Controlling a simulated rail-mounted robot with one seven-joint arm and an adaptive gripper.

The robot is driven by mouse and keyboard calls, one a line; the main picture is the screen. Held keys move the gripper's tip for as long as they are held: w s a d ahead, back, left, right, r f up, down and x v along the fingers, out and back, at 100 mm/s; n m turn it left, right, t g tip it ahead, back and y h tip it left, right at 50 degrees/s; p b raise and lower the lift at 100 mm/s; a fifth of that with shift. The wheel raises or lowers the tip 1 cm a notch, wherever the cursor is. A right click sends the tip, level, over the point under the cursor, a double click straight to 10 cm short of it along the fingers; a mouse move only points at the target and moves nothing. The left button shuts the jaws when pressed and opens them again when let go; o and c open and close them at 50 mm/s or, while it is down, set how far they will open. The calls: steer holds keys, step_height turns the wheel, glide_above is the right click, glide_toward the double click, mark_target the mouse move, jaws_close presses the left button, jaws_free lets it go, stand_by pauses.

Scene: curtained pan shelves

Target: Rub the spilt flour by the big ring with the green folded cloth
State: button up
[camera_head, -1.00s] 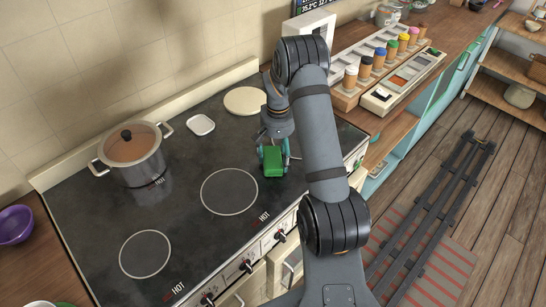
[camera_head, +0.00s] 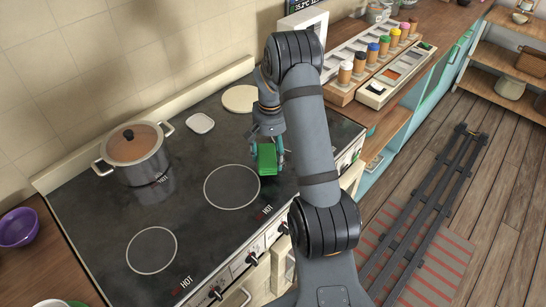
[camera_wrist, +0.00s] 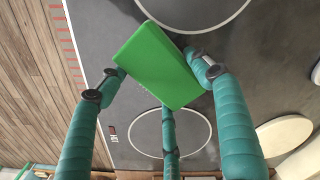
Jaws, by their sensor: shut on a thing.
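My gripper (camera_head: 267,146) has teal fingers and is shut on the green folded cloth (camera_head: 266,158). It holds the cloth over the dark stove top (camera_head: 205,150), just right of a large white-outlined ring (camera_head: 231,165). In the wrist view the cloth (camera_wrist: 160,65) lies tilted between the fingers and covers part of the stove. One ring (camera_wrist: 190,30) shows at the top edge there, and another ring (camera_wrist: 211,135) lies below the cloth, partly behind a finger. I cannot make out the spilt flour in either view. I cannot tell whether the cloth touches the stove.
A lidded pot (camera_head: 136,160) stands at the left back of the stove. A small white dish (camera_head: 200,123) and a round cream board (camera_head: 240,98) lie along the back. A rack of capped bottles (camera_head: 345,80) stands to the right. The front-left ring (camera_head: 152,228) is clear.

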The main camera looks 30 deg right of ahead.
steer(key=shift+s+r+p, duration=0.1)
steer(key=shift+r+p, duration=1.65)
steer(key=shift+r, duration=0.95)
